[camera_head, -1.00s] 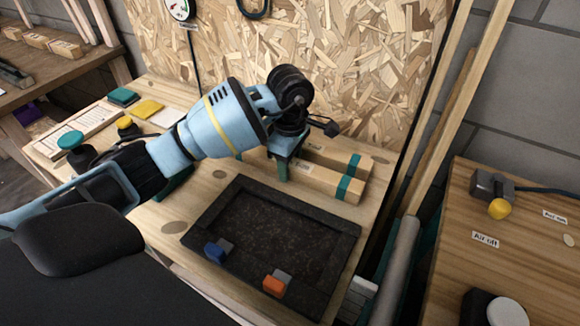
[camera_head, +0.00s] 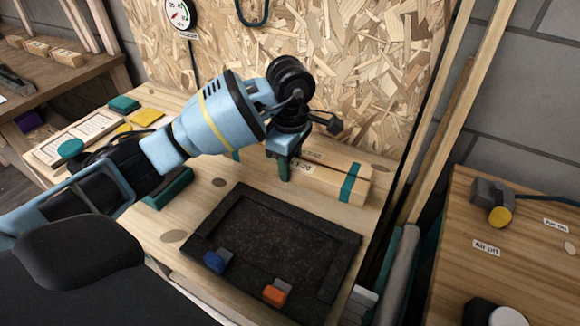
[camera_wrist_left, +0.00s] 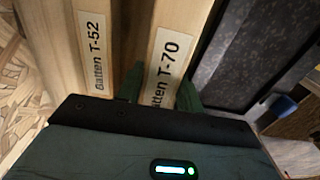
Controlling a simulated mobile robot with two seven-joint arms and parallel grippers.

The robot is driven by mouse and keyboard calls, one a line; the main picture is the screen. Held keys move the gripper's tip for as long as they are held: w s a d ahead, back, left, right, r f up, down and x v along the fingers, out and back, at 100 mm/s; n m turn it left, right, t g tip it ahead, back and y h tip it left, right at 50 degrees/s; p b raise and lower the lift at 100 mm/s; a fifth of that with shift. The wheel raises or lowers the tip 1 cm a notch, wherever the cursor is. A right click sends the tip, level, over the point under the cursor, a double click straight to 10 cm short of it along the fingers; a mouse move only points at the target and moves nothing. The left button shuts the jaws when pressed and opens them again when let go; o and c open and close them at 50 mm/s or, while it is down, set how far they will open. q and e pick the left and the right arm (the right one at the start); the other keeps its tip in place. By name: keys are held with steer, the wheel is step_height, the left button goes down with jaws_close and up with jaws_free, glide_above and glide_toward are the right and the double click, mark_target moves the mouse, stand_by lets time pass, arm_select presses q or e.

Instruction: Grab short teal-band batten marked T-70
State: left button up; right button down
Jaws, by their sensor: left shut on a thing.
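The pale wooden batten marked T-70 (camera_head: 325,181), with a teal band near its right end, is at the back right of the bench. My left gripper (camera_head: 284,171) points down onto it and is shut on it. In the left wrist view the T-70 batten (camera_wrist_left: 168,70) passes between the green fingertips (camera_wrist_left: 160,88), its label partly covered by the gripper. I cannot tell whether it is clear of the bench. A second batten marked T-52 (camera_wrist_left: 92,50) lies alongside; in the head view this batten (camera_head: 335,158) is behind, partly hidden. My right gripper is out of view.
A dark framed tray (camera_head: 345,250) lies in front of the battens, with a blue clip (camera_head: 217,260) and an orange clip (camera_head: 275,293) on its near edge. The chipboard wall (camera_head: 340,70) stands close behind. Wooden uprights (camera_head: 445,120) rise to the right.

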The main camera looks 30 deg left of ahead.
arm_select(q)
steer(key=s+d, duration=0.2)
steer(key=s, duration=0.2)
steer(key=s+d, duration=0.3)
steer(key=s, duration=0.1)
steer(key=s+d+r, duration=0.1)
steer(key=s+d, duration=0.2)
steer(key=s, duration=0.1)
steer(key=shift+s+r, duration=0.1)
steer(key=shift+s, duration=0.1)
